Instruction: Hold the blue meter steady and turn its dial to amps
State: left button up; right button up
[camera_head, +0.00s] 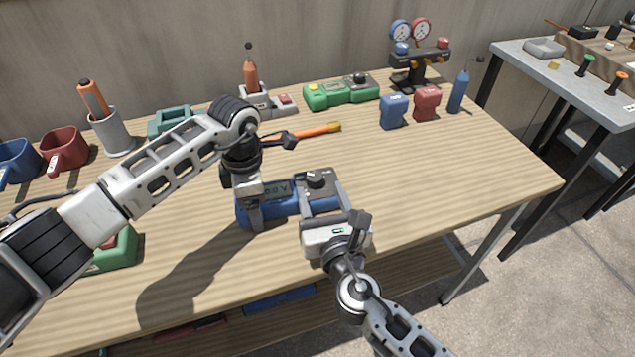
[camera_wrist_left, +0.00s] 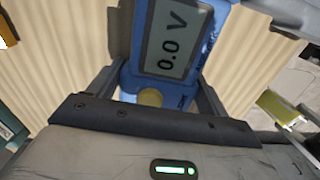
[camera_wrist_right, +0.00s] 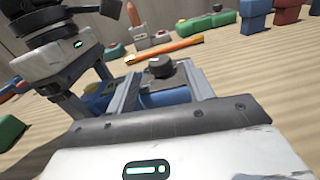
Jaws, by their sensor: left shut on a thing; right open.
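The blue meter (camera_head: 281,212) lies on the wooden bench, its display reading 0.0 V in the left wrist view (camera_wrist_left: 170,40). Its black dial (camera_head: 317,179) sits on a dark panel at the right end; it also shows in the right wrist view (camera_wrist_right: 160,68). My left gripper (camera_head: 254,208) is shut on the meter's left end, one finger on each side of the body. My right gripper (camera_head: 322,190) is open over the right end, its fingers spread to either side of the dial. I cannot tell whether they touch it. The dial's pointer setting is too small to read.
An orange-handled tool (camera_head: 318,131) lies behind the meter. A green device (camera_head: 341,93), small blue (camera_head: 393,112) and red (camera_head: 427,103) blocks and a gauge stand (camera_head: 412,75) stand at the back. A green object (camera_head: 118,248) sits left, partly behind my left arm. The bench's right side is clear.

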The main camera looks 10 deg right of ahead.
jog(key=shift+s+d, duration=0.15)
jog(key=shift+s, duration=0.75)
jog(key=shift+s+d, duration=0.15)
jog(key=shift+s, duration=0.75)
